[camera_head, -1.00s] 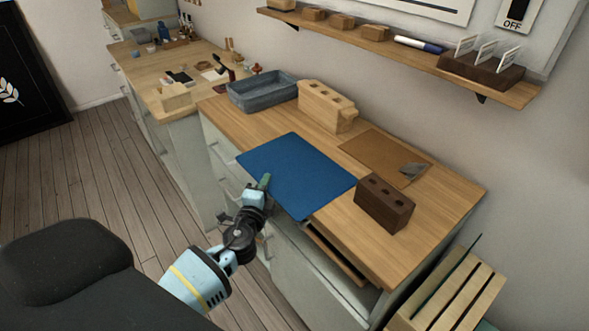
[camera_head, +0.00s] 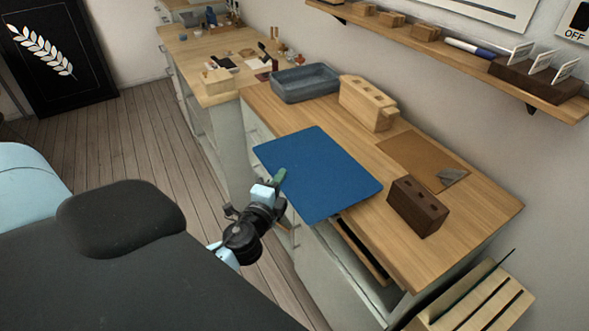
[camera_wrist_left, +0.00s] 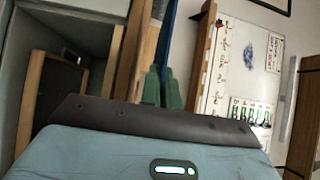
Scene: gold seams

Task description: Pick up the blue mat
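The blue mat (camera_head: 318,172) lies flat on the wooden worktop, its near side sticking out past the front edge. My left gripper (camera_head: 279,180) is at that overhanging side, its green fingertips at the mat's edge. In the left wrist view the mat (camera_wrist_left: 168,35) shows edge-on as a thin blue strip running down between the green fingertips (camera_wrist_left: 162,87). The fingers look closed on it, though the contact itself is partly hidden. My right gripper is in neither view.
On the worktop (camera_head: 470,205) are a grey-blue tray (camera_head: 305,84), a pale wooden block with holes (camera_head: 368,103), a brown leather sheet (camera_head: 415,158) and a dark holed block (camera_head: 417,206). A partly open drawer (camera_head: 362,250) sits below the mat. A slatted wooden crate (camera_head: 480,300) stands at right.

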